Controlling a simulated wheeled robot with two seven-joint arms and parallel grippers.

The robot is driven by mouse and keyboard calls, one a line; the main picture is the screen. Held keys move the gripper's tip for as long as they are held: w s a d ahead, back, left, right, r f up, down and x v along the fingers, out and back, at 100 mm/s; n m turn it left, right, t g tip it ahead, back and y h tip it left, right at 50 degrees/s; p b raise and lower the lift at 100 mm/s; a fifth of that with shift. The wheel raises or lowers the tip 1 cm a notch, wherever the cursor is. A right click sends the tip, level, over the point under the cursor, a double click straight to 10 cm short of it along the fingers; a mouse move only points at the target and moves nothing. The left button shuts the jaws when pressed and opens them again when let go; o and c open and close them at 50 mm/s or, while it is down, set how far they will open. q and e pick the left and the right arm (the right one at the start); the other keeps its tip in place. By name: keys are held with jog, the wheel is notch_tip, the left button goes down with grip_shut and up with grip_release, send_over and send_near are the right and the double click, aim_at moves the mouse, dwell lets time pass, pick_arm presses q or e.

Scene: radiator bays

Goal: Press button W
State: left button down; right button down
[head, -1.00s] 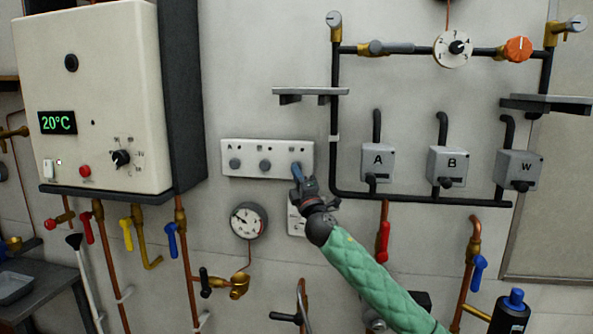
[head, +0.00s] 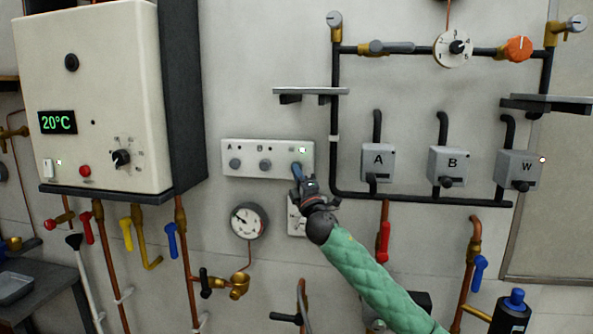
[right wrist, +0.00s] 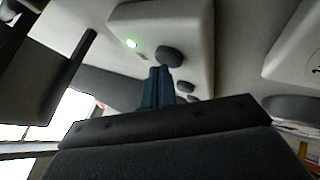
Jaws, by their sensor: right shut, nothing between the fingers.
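A white panel (head: 226,158) on the wall has round dark buttons in a row, with A and B marked at the left. My left gripper is out of view.
Grey boxes A (head: 378,160), B (head: 447,165) and W (head: 519,170) hang right of the panel; a small light shows on box W. A pressure gauge (head: 248,220) is below the panel, a boiler (head: 95,90) to the left. Black pipe runs close on the right.

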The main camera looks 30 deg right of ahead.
jog(key=shift+s, duration=0.15)
jog(key=s+a, duration=0.4)
jog(key=shift+s+p, duration=0.35)
jog(key=shift+p, duration=0.1)
dwell(0.3)
dwell(0.4)
